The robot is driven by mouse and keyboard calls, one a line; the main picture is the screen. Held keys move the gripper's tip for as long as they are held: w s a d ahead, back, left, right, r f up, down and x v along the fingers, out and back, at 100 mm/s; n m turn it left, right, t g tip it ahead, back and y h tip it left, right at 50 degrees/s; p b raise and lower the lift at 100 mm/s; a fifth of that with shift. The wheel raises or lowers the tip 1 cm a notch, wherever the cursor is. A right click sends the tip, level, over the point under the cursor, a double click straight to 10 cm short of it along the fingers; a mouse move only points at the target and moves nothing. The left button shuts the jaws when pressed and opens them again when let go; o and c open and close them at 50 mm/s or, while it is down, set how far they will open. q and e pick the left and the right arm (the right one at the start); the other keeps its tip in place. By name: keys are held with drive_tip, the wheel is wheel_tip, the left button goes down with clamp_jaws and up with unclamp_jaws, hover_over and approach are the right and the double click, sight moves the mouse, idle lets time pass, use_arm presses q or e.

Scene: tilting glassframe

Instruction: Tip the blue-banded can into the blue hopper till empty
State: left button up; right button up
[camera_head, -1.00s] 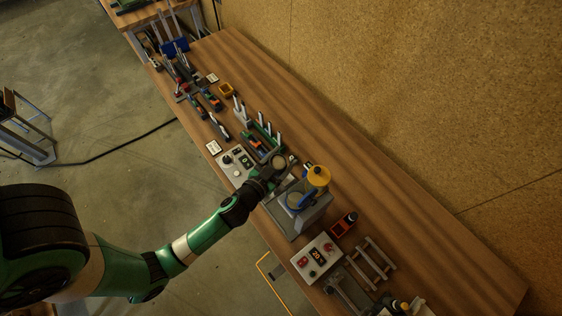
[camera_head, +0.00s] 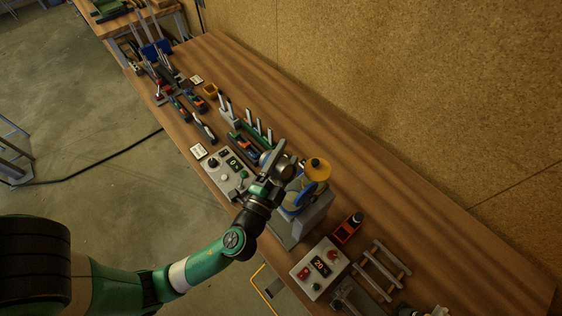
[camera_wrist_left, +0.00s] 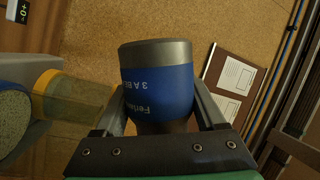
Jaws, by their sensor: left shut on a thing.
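The blue-banded can (camera_wrist_left: 157,88) fills the middle of the left wrist view, with a grey metal end, a wide blue band and upside-down lettering. My left gripper (camera_wrist_left: 163,120) is shut around it, one finger on each side. In the head view my left gripper (camera_head: 272,180) holds the can (camera_head: 284,168) above the bench, just left of the blue hopper (camera_head: 300,194). The can looks tilted; its mouth and contents are hard to make out. The hopper has a blue rim and tan material inside, on a grey housing. My right gripper is not in view.
A yellow-capped part (camera_head: 317,169) stands close beside the hopper and can; it also shows in the wrist view (camera_wrist_left: 68,95). Control boxes (camera_head: 225,172) (camera_head: 319,267) flank the hopper. Several tools line the bench's left part.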

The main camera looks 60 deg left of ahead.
use_arm(q)
drive_tip(key=shift+d+m+t+b, duration=0.3)
drive_tip(key=shift+m+t+b, duration=0.1)
drive_tip(key=shift+m, duration=0.8)
drive_tip(key=m, duration=0.1)
drive_tip(key=r+m+t+b, duration=0.1)
drive_tip(key=m, duration=0.1)
drive_tip(key=m+t, duration=0.1)
drive_tip(key=shift+r+m+h, duration=0.3)
drive_tip(key=shift+r+m, duration=0.05)
drive_tip(key=shift+m, duration=0.05)
drive_tip(key=shift+w+d+r+m+t+h, duration=0.1)
drive_tip(key=shift+r+m+t+h, duration=0.2)
drive_tip(key=shift+m, duration=0.45)
drive_tip(key=shift+d+r+m+t+h, duration=0.1)
drive_tip(key=shift+r+m+t+h, duration=0.15)
drive_tip(key=shift+m, duration=0.5)
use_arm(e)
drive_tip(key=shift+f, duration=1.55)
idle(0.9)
